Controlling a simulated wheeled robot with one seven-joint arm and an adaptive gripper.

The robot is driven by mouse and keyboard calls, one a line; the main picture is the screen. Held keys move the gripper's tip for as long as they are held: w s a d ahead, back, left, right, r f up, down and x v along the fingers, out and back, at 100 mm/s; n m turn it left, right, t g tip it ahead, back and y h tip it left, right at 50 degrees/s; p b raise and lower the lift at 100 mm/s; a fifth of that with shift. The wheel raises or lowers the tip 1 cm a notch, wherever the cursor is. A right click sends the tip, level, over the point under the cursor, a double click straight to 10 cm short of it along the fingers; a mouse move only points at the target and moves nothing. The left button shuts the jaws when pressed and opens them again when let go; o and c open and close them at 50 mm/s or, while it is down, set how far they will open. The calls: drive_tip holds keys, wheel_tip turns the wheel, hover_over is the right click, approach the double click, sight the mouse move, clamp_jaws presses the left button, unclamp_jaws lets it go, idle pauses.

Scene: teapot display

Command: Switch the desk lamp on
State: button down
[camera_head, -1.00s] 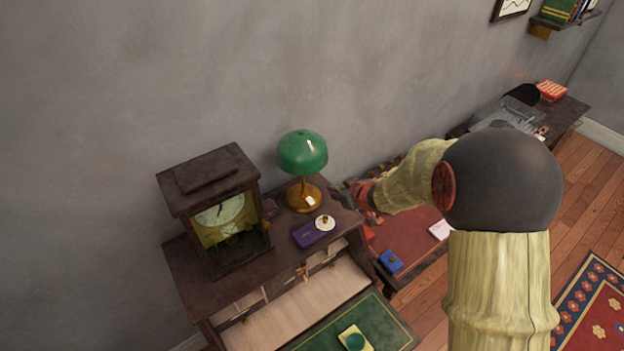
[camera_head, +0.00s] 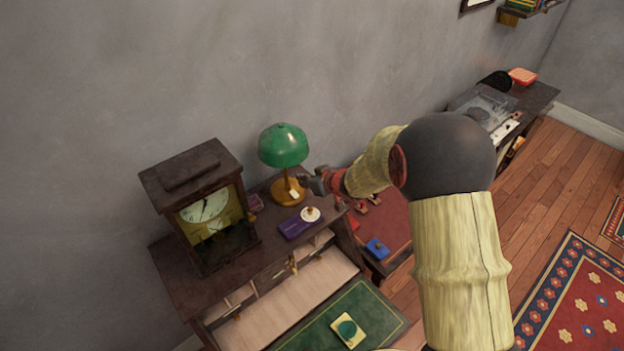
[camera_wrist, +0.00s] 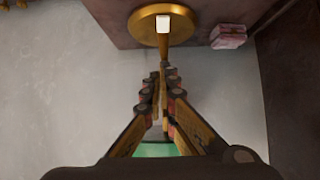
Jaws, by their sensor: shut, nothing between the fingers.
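The desk lamp (camera_head: 283,146) has a green shade, a brass stem and a round brass base (camera_head: 288,192), and stands on top of the dark wooden desk. A small white piece (camera_head: 294,194) sits on the base; it also shows in the wrist view (camera_wrist: 163,24). I cannot tell whether the lamp is lit. My gripper (camera_head: 304,181) is shut and empty, just right of the stem, below the shade and above the base. In the wrist view my fingertips (camera_wrist: 157,82) point toward the stem and base, with part of the green shade behind the fingers. Contact cannot be told.
A wooden clock (camera_head: 203,205) stands left of the lamp. A purple box (camera_head: 296,224) and a white round lidded piece (camera_head: 310,214) lie in front of the base. A small pink box (camera_wrist: 228,36) is beside the base. The wall rises close behind.

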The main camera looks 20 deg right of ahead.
sight(296, 192)
drive_tip(key=x, duration=0.5)
drive_tip(key=shift+w+f+b, duration=0.15)
drive_tip(key=shift+f+b, duration=0.1)
drive_tip(key=shift+b, duration=0.05)
wheel_tip(296, 192, down, 2)
drive_tip(key=shift+w+f, duration=0.1)
drive_tip(key=shift+f, duration=0.05)
drive_tip(key=shift+w+a+f+b, duration=0.15)
drive_tip(key=shift+f+b, duration=0.15)
drive_tip(key=shift+f, duration=0.35)
drive_tip(key=shift+f, duration=0.1)
drive_tip(key=shift+w+a+f+p, duration=0.1)
drive_tip(key=shift+p, duration=0.2)
drive_tip(key=shift+w+p, duration=0.25)
drive_tip(key=shift+p, duration=0.2)
drive_tip(key=shift+s, duration=0.2)
